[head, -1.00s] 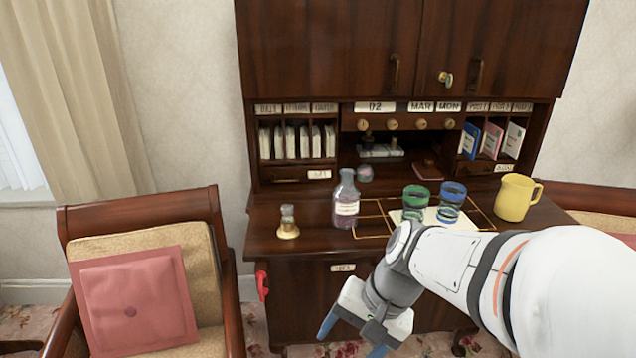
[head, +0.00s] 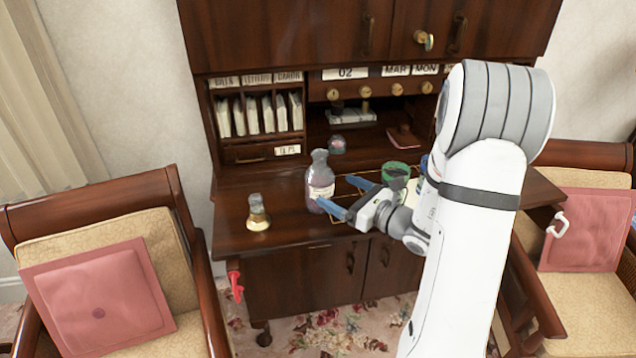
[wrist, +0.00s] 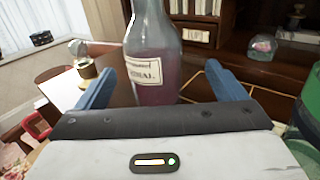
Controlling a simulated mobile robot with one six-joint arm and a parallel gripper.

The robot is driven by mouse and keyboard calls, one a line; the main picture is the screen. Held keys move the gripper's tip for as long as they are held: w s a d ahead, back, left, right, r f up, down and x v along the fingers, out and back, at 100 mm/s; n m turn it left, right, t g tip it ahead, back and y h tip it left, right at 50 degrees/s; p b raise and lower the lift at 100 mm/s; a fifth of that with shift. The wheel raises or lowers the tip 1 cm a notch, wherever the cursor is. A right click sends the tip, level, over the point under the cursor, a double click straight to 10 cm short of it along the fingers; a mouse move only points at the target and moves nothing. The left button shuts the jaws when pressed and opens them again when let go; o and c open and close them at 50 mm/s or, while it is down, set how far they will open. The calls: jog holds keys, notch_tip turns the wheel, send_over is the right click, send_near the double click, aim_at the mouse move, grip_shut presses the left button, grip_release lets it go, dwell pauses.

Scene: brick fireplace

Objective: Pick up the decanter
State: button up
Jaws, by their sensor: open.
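The decanter (head: 319,181) is a glass bottle with a pale label and purplish liquid. It stands upright on the desk top. My gripper (head: 345,195) has its two blue fingers open and level, pointing left at the decanter from its right side. In the wrist view the decanter (wrist: 154,60) stands ahead, between the lines of the two fingers (wrist: 160,85). The lower part of the decanter is hidden behind the gripper body there. I cannot tell whether the fingertips reach past its near side.
A small brass-based bottle (head: 258,214) stands left of the decanter. A green glass (head: 395,172) is close behind my gripper. A small glass dome (head: 337,144) sits behind the decanter. Padded chairs (head: 95,290) flank the desk (head: 235,220).

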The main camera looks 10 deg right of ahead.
aim_at(319, 184)
jog(key=x, duration=0.2)
jog(key=p+x, duration=0.1)
jog(key=x, duration=0.1)
jog(key=p+x, duration=0.1)
jog(key=x, duration=0.1)
jog(key=shift+a+f, duration=0.2)
jog(key=shift+a, duration=0.35)
jog(key=shift+c, duration=0.2)
jog(key=c, duration=1.5)
